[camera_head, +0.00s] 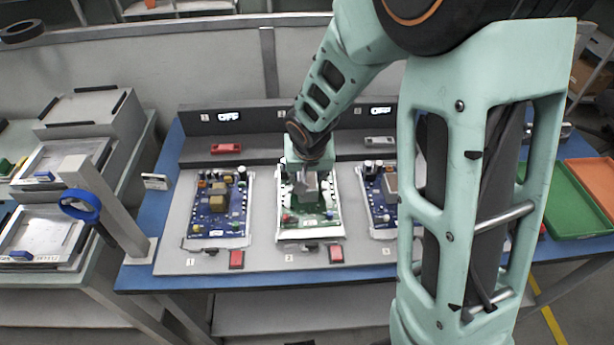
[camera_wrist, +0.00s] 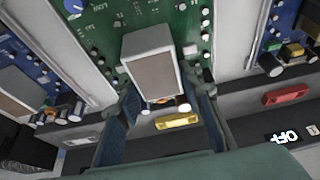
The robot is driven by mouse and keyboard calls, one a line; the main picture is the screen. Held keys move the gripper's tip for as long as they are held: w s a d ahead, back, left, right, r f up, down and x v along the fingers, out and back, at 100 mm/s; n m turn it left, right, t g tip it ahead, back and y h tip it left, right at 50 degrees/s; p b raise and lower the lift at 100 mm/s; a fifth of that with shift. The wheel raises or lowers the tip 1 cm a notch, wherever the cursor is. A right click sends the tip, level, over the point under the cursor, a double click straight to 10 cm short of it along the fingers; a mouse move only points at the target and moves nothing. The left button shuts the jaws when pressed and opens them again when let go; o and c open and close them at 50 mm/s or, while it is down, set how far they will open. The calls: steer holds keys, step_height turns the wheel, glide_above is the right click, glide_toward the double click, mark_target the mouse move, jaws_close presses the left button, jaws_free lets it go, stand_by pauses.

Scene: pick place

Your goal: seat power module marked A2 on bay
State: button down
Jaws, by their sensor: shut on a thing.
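My gripper (camera_head: 307,176) is over the green circuit board (camera_head: 290,222) at the place numbered 2. In the wrist view, the two fingers of my gripper (camera_wrist: 163,92) are on either side of a grey box-shaped module (camera_wrist: 152,45) with a brownish face, and are shut on it. The module also shows in the head view (camera_head: 309,184), below my gripper. The green board also shows in the wrist view (camera_wrist: 95,35). No A2 mark can be read. I cannot tell whether the module touches the board.
Blue boards stand left (camera_head: 214,220) and right (camera_head: 377,207) of the green one. Behind is a dark ledge with a red part (camera_head: 226,148), a grey part (camera_head: 379,140) and displays. Red buttons (camera_head: 237,259) line the front. A green tray (camera_head: 575,205) is at right.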

steer(key=shift+w+f+b, duration=0.1)
steer(key=shift+f+b, duration=0.85)
steer(key=shift+b, duration=0.6)
stand_by(1.4)
stand_by(0.3)
steer(key=c, duration=1.3)
jaws_free()
steer(key=shift+f, duration=0.1)
steer(key=c, duration=0.3)
steer(key=shift+r+p, duration=2.6)
steer(key=shift+r, duration=1)
